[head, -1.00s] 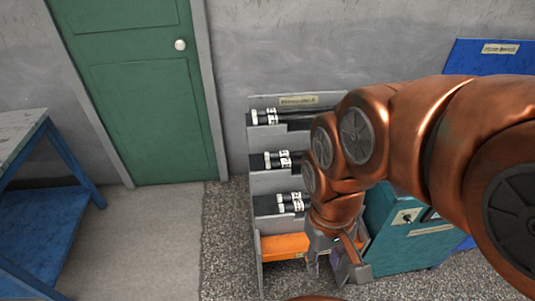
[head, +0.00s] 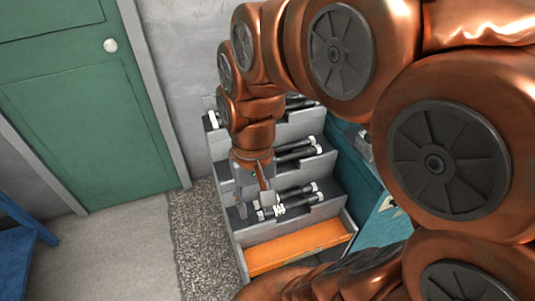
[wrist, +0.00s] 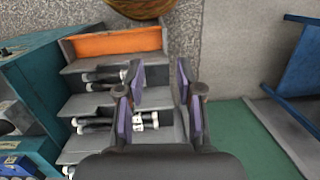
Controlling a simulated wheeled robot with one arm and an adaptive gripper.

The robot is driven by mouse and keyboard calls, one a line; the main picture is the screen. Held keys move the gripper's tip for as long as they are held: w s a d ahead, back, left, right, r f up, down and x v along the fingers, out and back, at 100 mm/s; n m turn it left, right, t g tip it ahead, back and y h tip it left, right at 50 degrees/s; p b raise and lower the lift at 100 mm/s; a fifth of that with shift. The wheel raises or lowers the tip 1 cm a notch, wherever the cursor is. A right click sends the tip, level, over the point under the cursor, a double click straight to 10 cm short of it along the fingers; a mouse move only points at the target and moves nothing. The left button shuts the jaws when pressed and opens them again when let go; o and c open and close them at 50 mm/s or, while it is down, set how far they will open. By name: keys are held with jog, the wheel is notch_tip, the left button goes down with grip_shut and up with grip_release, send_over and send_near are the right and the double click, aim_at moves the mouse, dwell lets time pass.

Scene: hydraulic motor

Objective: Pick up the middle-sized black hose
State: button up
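Black hoses with white end fittings lie in pairs on a grey stepped rack (head: 292,222). The middle-tier hoses (head: 298,152) have their left ends hidden behind my gripper in the head view. In the wrist view the middle-tier hoses (wrist: 100,124) run from the left, and their white-banded ends show between my fingers. The lower-tier hoses (head: 292,199) lie just right of the fingertips in the head view. My gripper (head: 254,203) is open and empty, pointing down over the rack's left part; it also shows in the wrist view (wrist: 159,92). Contact cannot be told.
An orange bin (head: 300,246) sits at the rack's foot. A teal cabinet (head: 360,190) stands close on the rack's right. A green door (head: 85,100) is at the left, and a blue table (head: 25,235) at the left edge. Speckled floor left of the rack is free.

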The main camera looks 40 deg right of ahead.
jog(key=w+d+f+m+y+b, duration=0.1)
jog(key=w+d+f+m+b, duration=0.25)
jog(key=w, duration=0.45)
jog(key=m+t+y+b, duration=0.2)
jog(key=m+t+b, duration=0.3)
jog(key=m+b, duration=0.9)
send_near(275, 149)
notch_tip(275, 149, down, 2)
jog(key=shift+w+a+r+x, duration=0.1)
jog(key=shift+x, duration=1.2)
jog(key=shift+w+a+r+x, duration=0.1)
jog(key=shift+x, duration=1.25)
jog(key=shift+w+a+x, duration=0.1)
jog(key=shift+x, duration=1.2)
grip_shut()
